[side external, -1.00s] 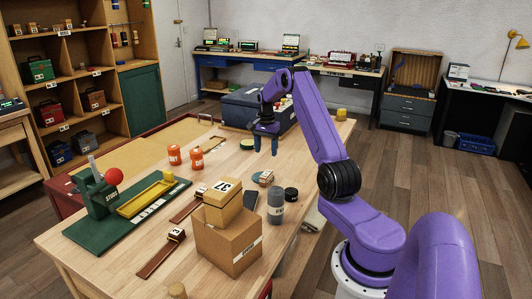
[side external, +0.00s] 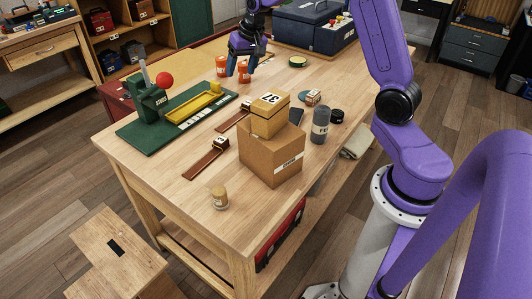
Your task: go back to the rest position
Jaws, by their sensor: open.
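My gripper (side external: 241,68) shows in the side external view, pointing down over the far part of the wooden workbench (side external: 150,165). Its two dark fingers are apart. Two orange jars show around it: one (side external: 221,64) beside the left finger, and one (side external: 243,73) seen between the fingers. I cannot tell from this one view whether the fingers surround or touch the second jar, or are only in line with it.
A green board (side external: 150,140) with a red-balled lever stands left of my gripper. A cardboard box (side external: 270,155) with a smaller box numbered 37 on top stands nearer, beside a grey bottle (side external: 320,125). A blue case (side external: 312,28) is at the back right.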

